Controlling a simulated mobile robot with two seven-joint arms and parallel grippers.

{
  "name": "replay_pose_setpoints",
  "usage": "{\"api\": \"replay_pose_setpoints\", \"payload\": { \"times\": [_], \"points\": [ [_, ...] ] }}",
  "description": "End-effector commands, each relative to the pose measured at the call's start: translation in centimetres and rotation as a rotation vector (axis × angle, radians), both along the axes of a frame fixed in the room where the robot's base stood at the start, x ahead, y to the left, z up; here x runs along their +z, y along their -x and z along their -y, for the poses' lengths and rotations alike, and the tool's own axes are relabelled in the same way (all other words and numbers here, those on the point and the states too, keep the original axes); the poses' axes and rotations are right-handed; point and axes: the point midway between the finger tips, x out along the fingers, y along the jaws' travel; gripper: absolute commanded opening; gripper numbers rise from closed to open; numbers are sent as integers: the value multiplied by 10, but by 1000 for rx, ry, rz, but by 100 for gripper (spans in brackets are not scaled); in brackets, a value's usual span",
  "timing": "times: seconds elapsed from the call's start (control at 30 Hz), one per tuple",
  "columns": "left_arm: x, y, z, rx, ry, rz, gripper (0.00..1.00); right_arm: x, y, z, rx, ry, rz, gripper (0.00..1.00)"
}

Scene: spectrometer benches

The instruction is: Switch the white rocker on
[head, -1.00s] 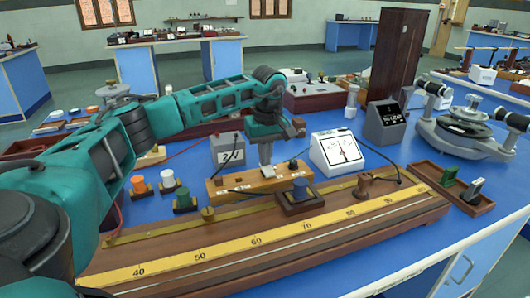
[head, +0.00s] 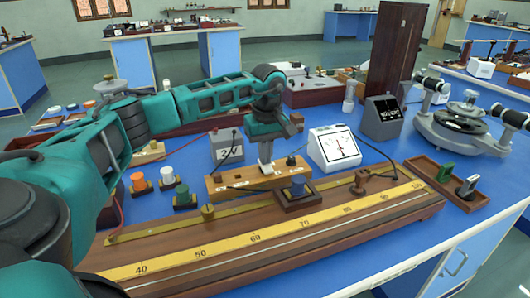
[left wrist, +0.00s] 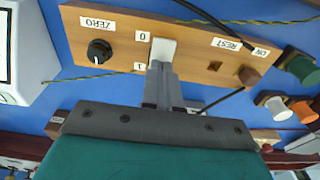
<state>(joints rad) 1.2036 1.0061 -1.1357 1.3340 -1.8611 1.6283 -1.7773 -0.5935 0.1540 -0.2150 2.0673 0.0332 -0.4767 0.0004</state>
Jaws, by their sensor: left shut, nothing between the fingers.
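The white rocker (left wrist: 163,48) sits on a wooden box (left wrist: 205,52) between the labels 0 and 1, clear in the left wrist view. Its tilt is hard to read. My left gripper (left wrist: 158,70) is shut and empty, with its grey fingertips at the rocker's edge on the "1" side. They partly cover it; I cannot tell whether they touch. In the head view the left gripper (head: 266,167) points down at the top of the same wooden box (head: 225,186), and the rocker is mostly hidden there. My right gripper is not in view.
A black ZERO knob (left wrist: 99,51) is on the same box. A white meter (head: 334,148) stands to the right, a grey 2V supply (head: 226,146) behind, and a blue-topped plug block (head: 297,191) in front. A long scaled board (head: 300,236) lies along the front. Black leads cross nearby.

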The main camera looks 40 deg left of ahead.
Motion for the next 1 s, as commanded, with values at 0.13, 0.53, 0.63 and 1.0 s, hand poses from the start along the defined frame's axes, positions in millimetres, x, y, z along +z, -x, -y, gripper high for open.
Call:
{"api": "replay_pose_setpoints", "payload": {
  "times": [0.13,0.53,0.63,1.0],
  "points": [
    [4,0,0,1,0,2,0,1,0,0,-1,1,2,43],
    [84,2,6,0,1,4,0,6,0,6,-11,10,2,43],
    [103,3,7,-1,0,3,0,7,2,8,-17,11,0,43],
    [129,4,9,0,0,0,0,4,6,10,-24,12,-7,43]
  ]
}}
